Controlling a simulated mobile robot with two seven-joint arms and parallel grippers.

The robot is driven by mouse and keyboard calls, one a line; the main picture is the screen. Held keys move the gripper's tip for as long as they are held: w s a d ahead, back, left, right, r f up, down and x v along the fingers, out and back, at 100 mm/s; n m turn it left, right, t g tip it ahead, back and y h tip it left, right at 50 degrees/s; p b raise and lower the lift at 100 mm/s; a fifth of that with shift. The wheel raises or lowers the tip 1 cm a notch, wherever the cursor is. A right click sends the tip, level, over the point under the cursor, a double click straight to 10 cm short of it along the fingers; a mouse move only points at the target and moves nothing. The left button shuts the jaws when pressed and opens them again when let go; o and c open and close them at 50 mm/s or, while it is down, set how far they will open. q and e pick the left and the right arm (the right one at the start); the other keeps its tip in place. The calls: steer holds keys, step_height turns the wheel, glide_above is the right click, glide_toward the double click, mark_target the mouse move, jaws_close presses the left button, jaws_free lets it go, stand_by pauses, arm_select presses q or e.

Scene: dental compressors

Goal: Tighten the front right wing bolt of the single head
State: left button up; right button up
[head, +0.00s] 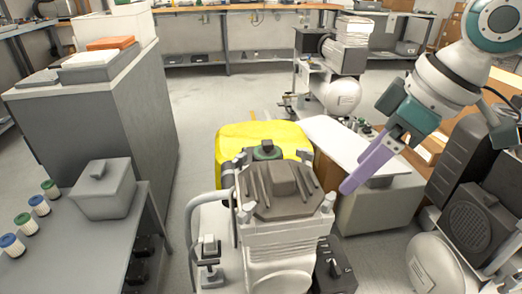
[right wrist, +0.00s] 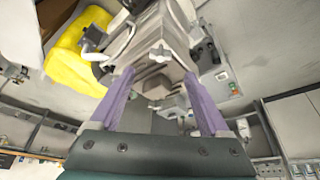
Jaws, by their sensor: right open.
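The single head compressor stands in the middle of the head view, with a dark ribbed head (head: 275,190) on a light grey finned body (head: 282,243). A light grey wing bolt (head: 328,203) stands at the head's front right corner. Other wing bolts show at the front left (head: 246,212) and the back corners. My right gripper (head: 350,182) is open, its purple fingers up and to the right of the front right bolt, apart from it. In the right wrist view, a pale wing bolt (right wrist: 160,52) shows beyond the spread fingertips (right wrist: 158,73). My left gripper is out of view.
A yellow cover or bag (head: 262,137) lies behind the compressor. A grey hose (head: 190,215) curves at its left. A grey bench (head: 45,240) with a lidded box (head: 103,190) stands at left. A dark compressor unit (head: 470,225) stands at right. Open floor (head: 215,75) lies behind.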

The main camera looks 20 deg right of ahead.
mark_target(330, 198)
steer(key=b+x, duration=0.2)
steer(key=x, duration=0.6)
steer(key=shift+a, duration=0.1)
steer(key=shift+r, duration=0.1)
jaws_close()
